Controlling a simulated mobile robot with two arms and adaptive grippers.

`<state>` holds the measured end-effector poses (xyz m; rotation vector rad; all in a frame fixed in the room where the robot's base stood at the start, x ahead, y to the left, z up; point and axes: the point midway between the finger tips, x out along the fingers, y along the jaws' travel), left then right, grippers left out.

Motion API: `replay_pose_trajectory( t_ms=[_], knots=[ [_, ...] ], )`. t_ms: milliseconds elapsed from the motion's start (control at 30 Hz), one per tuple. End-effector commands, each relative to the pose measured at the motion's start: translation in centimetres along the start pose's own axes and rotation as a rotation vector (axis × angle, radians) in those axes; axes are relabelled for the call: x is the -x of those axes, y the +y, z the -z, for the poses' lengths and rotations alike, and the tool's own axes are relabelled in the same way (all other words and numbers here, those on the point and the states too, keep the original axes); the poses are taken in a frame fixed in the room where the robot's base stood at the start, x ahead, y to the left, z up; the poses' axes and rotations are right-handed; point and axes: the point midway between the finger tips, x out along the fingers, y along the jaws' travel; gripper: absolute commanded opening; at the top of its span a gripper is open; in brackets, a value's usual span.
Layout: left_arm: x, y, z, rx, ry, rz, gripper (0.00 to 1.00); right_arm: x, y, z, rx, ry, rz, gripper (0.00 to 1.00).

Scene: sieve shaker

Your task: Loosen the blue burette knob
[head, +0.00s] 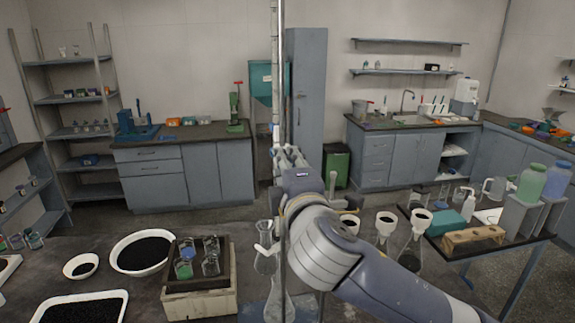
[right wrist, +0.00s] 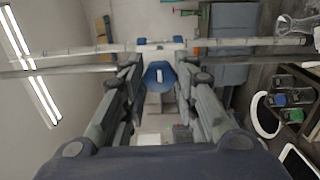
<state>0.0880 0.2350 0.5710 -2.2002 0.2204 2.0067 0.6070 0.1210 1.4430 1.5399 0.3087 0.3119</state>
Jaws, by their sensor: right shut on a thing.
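The tall, thin burette and its stand rod (head: 278,60) rise upright in the middle of the head view, and cross the right wrist view (right wrist: 80,50) sideways. The blue burette knob (right wrist: 158,73) with a pale centre shows in the right wrist view, between the fingers of my right gripper (right wrist: 157,66). My right gripper is shut on the knob. In the head view my right gripper (head: 284,152) is at the burette, and my wrist hides the knob and part of the stand. My left gripper is in neither view.
Glass flasks (head: 265,262) stand close by the burette, and funnels (head: 385,222) stand right of my forearm. A block with several jars (head: 200,300), a round bowl (head: 115,255) and a white tray (head: 45,308) lie to the left. A side table (head: 520,258) holds bottles at the right.

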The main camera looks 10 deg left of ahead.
Motion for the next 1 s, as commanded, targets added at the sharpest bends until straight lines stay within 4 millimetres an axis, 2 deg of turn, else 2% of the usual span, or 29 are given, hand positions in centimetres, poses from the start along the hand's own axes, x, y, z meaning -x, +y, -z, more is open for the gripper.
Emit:
replay_pose_trajectory(
  t_ms=[400, 433, 500, 867, 1000],
  knots=[
    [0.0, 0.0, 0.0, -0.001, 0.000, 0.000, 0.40, 0.0, -0.2, 0.1, 0.008, 0.001, 0.004, 0.04],
    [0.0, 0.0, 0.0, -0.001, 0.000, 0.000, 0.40, 0.0, -0.2, 0.1, 0.008, 0.001, 0.004, 0.32],
    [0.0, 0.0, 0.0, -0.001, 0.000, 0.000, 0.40, 0.0, -0.2, 0.0, 0.008, 0.001, 0.003, 0.48],
    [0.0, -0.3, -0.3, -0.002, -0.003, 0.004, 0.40, 0.1, -0.1, 0.0, 0.007, 0.001, 0.001, 0.49],
    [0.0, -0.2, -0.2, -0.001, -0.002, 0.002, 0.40, 1.0, 0.0, 0.1, 0.006, 0.003, 0.000, 0.49]
  ],
)
